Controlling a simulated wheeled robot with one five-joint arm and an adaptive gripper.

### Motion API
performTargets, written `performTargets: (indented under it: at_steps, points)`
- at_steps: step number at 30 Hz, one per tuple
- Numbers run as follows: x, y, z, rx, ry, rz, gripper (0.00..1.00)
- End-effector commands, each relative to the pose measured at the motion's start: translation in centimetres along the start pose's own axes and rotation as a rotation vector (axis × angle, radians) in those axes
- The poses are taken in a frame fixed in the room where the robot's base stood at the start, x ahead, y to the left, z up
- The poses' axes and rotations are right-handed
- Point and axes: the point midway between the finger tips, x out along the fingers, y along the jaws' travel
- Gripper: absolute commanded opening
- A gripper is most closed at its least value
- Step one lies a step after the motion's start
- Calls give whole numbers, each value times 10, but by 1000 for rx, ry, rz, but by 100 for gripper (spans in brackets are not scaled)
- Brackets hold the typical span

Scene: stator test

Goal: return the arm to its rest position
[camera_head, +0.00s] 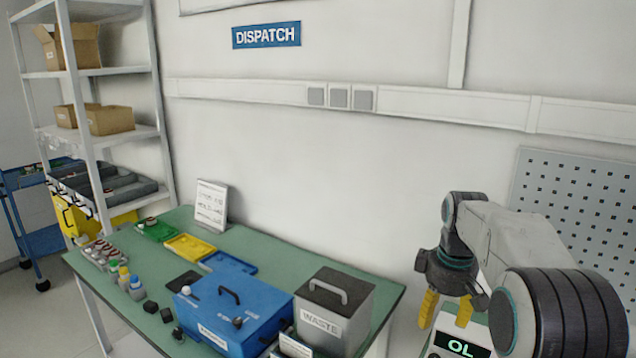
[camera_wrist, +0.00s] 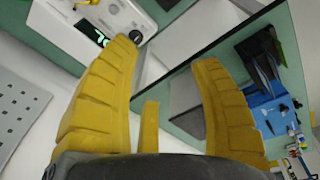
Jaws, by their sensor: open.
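My arm is bent at the right side of the head view, with its wrist pointing down. In the wrist view my gripper (camera_wrist: 167,65) also shows open and empty. The device (camera_wrist: 105,22) lies beyond the left finger there, and the table's edge and a gap lie beyond the fingers.
A grey WASTE bin (camera_head: 325,318) and a blue box (camera_head: 225,325) stand on the table. Green, yellow (camera_head: 190,247) and blue trays, bottles and small parts lie further left. A shelf rack (camera_head: 110,150) stands at far left. A perforated panel (camera_head: 580,200) is on the right.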

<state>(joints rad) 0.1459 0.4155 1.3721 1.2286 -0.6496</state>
Motion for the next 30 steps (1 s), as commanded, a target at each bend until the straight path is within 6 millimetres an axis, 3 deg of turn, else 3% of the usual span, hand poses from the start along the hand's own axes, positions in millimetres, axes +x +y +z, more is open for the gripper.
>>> performTargets:
  at_steps: [1, 6, 12, 21, 30]
  points:
    - [-14, -13, 10, 26, 15, 10, 57]
    - [-42, -55, 47, 132, 61, 31, 57]
    - [-57, -105, 99, 256, 119, 47, 57]
    - [-45, -165, 172, 416, 197, 50, 57]
    - [-28, -190, 208, 496, 235, 45, 57]
